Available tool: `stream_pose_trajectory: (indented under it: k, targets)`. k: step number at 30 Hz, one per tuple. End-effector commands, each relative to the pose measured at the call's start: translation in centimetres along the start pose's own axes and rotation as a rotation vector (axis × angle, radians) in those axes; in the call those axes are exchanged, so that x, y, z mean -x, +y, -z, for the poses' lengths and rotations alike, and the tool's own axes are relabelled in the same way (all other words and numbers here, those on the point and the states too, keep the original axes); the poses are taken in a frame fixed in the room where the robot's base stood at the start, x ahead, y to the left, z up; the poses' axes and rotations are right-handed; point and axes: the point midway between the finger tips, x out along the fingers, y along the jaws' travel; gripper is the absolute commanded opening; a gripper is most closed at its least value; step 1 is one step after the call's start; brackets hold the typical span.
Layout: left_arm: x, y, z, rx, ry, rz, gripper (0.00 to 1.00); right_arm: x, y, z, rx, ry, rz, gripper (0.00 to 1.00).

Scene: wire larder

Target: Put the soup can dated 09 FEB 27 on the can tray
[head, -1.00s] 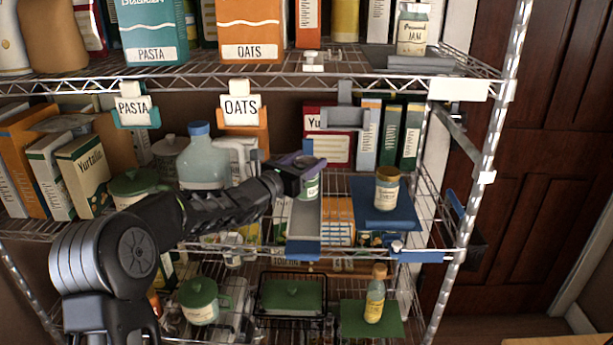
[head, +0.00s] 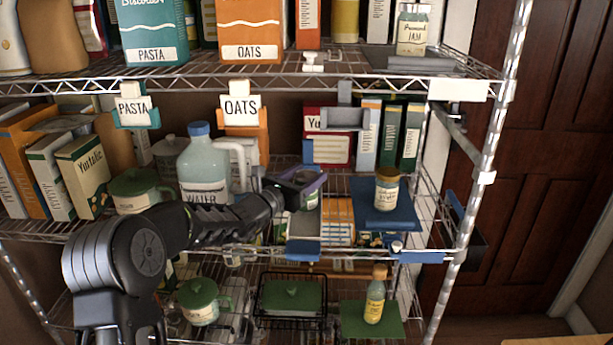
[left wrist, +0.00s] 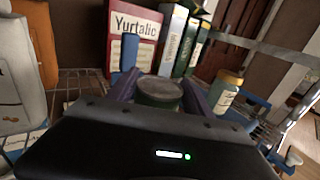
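A small can with a green-and-white label (head: 311,201) is between the purple fingers of my left gripper (head: 308,184), over the back part of a narrow grey tray (head: 304,229) with blue end pieces on the middle shelf. In the left wrist view the can's round grey top (left wrist: 160,91) fills most of the gap between the fingers, which are shut on it. The can looks upright. Its date cannot be read, and I cannot tell whether its base touches the tray. My right gripper is not in view.
A jar with a yellow lid (head: 387,188) stands on a blue mat (head: 410,212) right of the tray. A water jug (head: 205,165) stands close behind my left arm. Boxes (head: 385,132) line the back. The upper wire shelf (head: 190,82) is overhead.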

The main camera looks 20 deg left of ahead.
Motion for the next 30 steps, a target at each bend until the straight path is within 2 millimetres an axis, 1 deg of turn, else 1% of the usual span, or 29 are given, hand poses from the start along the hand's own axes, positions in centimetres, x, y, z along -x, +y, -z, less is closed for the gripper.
stream_pose_trajectory:
  k: [1, 6, 17, 20, 23, 30]
  targets:
    - [0.0, 0.0, -0.1, 0.0, 0.0, 0.0, 0.64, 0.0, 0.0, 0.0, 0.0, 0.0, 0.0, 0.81]
    - [0.0, 0.0, -0.1, 0.0, 0.0, 0.0, 0.77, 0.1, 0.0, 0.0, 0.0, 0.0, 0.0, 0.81]
    - [0.1, 0.0, -0.3, 0.0, 0.0, 0.0, 0.77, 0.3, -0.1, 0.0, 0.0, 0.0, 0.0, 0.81]
    - [1.2, 0.1, -0.1, -0.001, 0.0, -0.001, 0.77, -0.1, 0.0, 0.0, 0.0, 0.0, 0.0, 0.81]
    - [2.8, 0.1, -0.1, -0.001, 0.0, -0.002, 0.77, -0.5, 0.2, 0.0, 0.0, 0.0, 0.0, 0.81]
    - [7.8, 0.1, -0.1, -0.001, -0.001, -0.002, 0.77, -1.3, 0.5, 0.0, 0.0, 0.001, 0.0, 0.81]
